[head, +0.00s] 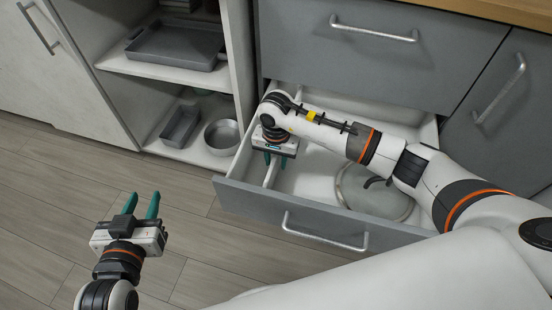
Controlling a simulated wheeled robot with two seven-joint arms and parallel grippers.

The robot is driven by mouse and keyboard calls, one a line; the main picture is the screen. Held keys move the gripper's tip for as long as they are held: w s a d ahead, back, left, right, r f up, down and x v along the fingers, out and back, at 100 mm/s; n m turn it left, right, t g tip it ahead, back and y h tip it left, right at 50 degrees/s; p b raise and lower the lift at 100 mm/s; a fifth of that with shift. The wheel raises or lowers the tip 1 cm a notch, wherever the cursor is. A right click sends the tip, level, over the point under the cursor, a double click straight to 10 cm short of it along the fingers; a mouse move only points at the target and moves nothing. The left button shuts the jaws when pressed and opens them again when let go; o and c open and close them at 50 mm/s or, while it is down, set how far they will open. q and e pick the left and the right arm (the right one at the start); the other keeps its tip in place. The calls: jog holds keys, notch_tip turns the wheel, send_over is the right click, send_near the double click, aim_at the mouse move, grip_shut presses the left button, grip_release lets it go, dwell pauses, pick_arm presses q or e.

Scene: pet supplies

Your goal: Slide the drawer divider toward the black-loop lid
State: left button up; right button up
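The drawer divider (270,175) is a thin white upright strip running front to back near the left side of the open drawer (315,180). The lid (400,205) is a round, clear disc with a dark loop handle (376,182), lying in the drawer to the right of the divider. My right gripper (275,159) points down at the divider. Its teal fingers are apart, one on each side of the strip; whether they touch it cannot be told. My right arm hides part of the divider and drawer. My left gripper (143,203) is open and empty above the floor.
Open shelves at the left hold a grey tray (176,43), a small dark bin (180,126) and a round metal bowl (222,137). The drawer floor between divider and lid looks clear. A closed drawer (380,50) is above.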

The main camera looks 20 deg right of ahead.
grip_shut()
jog(key=shift+d, duration=0.1)
